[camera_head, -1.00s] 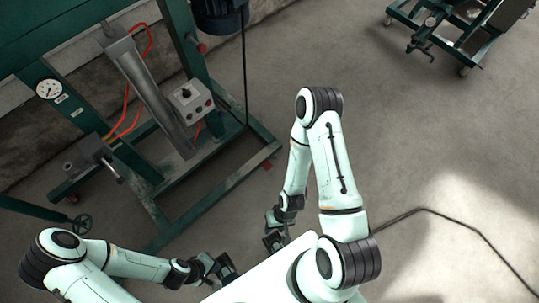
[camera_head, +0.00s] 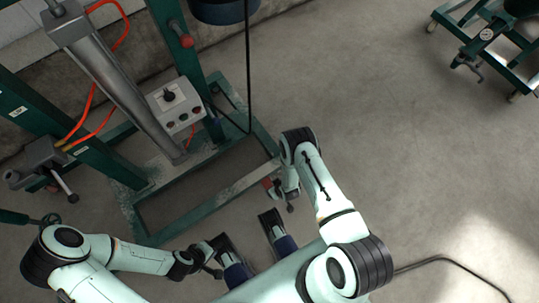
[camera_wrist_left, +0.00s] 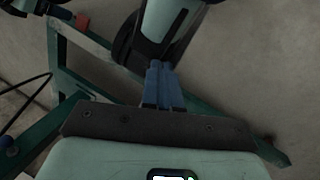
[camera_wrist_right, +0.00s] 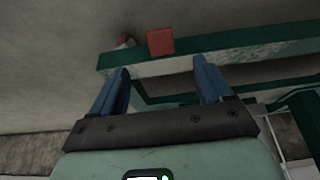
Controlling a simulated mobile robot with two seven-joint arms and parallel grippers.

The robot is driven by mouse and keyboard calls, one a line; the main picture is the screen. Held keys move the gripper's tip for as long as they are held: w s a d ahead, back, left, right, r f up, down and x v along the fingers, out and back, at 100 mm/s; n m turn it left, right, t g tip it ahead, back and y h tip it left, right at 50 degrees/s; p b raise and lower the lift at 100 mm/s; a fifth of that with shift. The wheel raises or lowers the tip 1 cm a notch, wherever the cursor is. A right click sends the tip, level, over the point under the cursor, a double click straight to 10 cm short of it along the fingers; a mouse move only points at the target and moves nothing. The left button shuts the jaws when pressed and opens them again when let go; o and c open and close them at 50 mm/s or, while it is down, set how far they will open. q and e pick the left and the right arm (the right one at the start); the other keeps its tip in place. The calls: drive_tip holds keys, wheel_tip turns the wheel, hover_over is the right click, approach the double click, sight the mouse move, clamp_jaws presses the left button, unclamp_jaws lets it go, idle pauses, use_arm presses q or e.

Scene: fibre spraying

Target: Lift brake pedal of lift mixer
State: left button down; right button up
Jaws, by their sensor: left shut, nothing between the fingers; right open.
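The lift mixer's green base frame (camera_head: 190,205) stands on the floor at left centre in the head view. A small red pedal (camera_head: 268,183) sticks out at its near right corner. In the right wrist view the red pedal (camera_wrist_right: 160,41) lies ahead, beyond the fingertips and in line with the gap between them. My right gripper (camera_wrist_right: 161,66) is open and empty; my arm partly hides it beside the pedal in the head view. My left gripper (camera_wrist_left: 161,66) is shut and empty, low near the frame's front. The left wrist view also shows the pedal (camera_wrist_left: 82,22) farther off.
A grey control box (camera_head: 175,105), a metal cylinder (camera_head: 118,82) and orange hoses (camera_head: 90,108) are on the mixer. A black cable (camera_head: 248,70) hangs down behind the pedal. Another green wheeled frame (camera_head: 490,45) stands at upper right. The floor between is clear.

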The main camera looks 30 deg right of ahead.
sight(269, 186)
drive_tip(key=b+x, duration=0.4)
drive_tip(key=x, duration=0.6)
drive_tip(key=shift+s+f, duration=0.1)
drive_tip(key=shift+f, duration=0.05)
drive_tip(key=shift+b+x, duration=0.35)
drive_tip(key=shift+x, duration=0.45)
use_arm(q)
drive_tip(key=w+a+f+t+y, duration=0.1)
drive_tip(key=w+a+f, duration=0.3)
drive_tip(key=w, duration=0.4)
drive_tip(key=shift+f+n+t, duration=0.3)
drive_tip(key=shift+f+t, duration=0.5)
drive_tip(key=shift+s, duration=0.1)
